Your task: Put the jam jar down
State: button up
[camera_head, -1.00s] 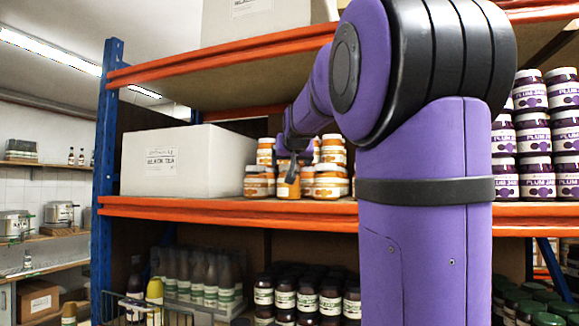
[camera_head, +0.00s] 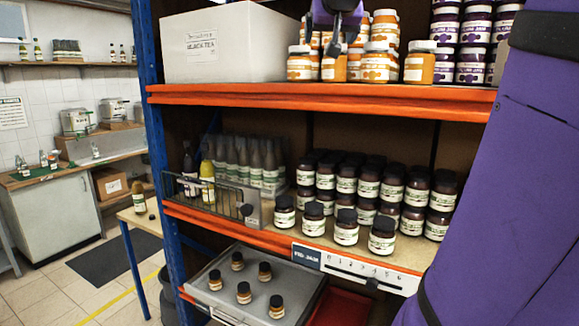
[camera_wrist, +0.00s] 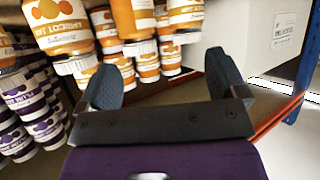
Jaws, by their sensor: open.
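Apricot jam jars with orange contents and white lids stand in a stacked group (camera_head: 375,67) on the upper shelf. One apricot jar (camera_head: 419,66) stands at the group's right end. My gripper (camera_head: 337,38) is in front of the stack, its dark fingers pointing down over the jars. In the wrist view my gripper (camera_wrist: 165,78) has its two fingers wide apart with no jar held between them. Apricot jars (camera_wrist: 145,52) show beyond the fingers, appearing upside down in that picture. Which jar is the task's jar, I cannot tell.
A white box (camera_head: 225,50) stands left of the apricot jars, and plum jam jars (camera_head: 472,45) are stacked at right. Dark jars (camera_head: 382,236) and bottles (camera_head: 245,160) fill the shelf below. A grey tray (camera_head: 222,268) holds several small jars. The orange shelf edge (camera_head: 320,98) runs across.

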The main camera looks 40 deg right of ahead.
jog(key=s+a+f+n+g+y, duration=0.1)
jog(key=s+a+f+n+y, duration=0.15)
jog(key=a+f, duration=0.45)
jog(key=s+a+f+n+g+y, duration=0.1)
jog(key=s+a+f+y, duration=0.15)
jog(key=a+f, duration=0.45)
jog(key=s+a+f+n+g+y, duration=0.1)
jog(key=s+a+f, duration=0.3)
jog(key=s+f, duration=0.2)
jog(key=s+a+f+n+g+y, duration=0.1)
jog(key=s+a+f+n+g, duration=0.1)
jog(key=s+a+f, duration=0.3)
notch_tip(320, 180, down, 3)
jog(key=shift+s+f, duration=0.2)
jog(key=shift+s, duration=0.4)
jog(key=shift+o, duration=0.4)
jog(key=shift+a+n, duration=0.1)
jog(key=shift+n, duration=0.15)
jog(key=shift+w+r, duration=0.1)
